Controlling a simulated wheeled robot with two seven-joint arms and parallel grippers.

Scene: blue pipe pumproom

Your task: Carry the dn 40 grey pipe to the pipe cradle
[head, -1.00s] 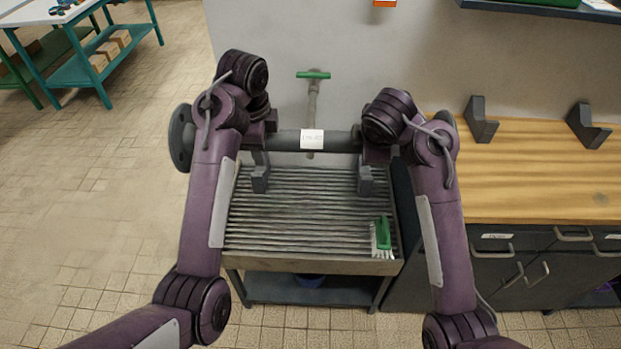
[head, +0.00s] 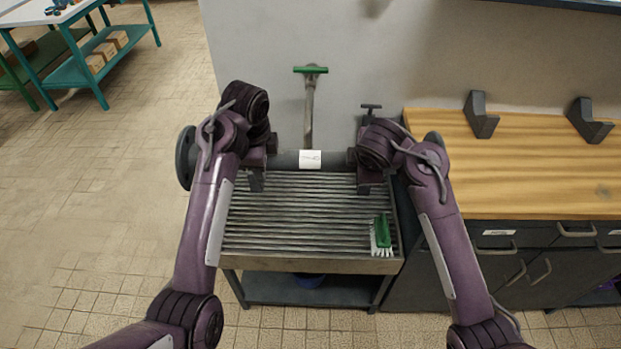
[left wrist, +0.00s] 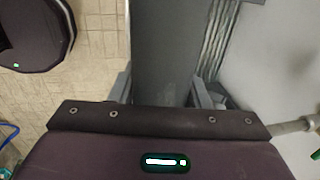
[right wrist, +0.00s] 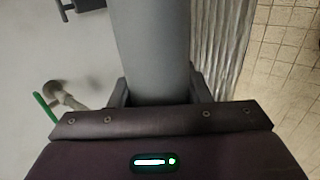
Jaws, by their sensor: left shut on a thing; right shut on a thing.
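The grey pipe (head: 284,160) carries a white label and lies level across the head view, above the ribbed top of a metal stand. A dark disc, apparently its end flange (head: 185,157), shows beyond my left arm. My left gripper (head: 258,160) is shut on the pipe towards its left end, and my right gripper (head: 371,162) towards its right end. Both wrist views show the grey pipe (left wrist: 165,50) (right wrist: 150,45) between the fingers. Two dark angled cradle blocks (head: 481,115) (head: 590,121) stand apart on the wooden worktop at right.
The ribbed stand (head: 300,265) has a green-handled brush (head: 382,236) at its front right. Dark supports below the pipe are partly hidden. A wall pipe with a green handle (head: 310,70) rises behind. The wooden worktop (head: 530,180) is clear in front of the blocks.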

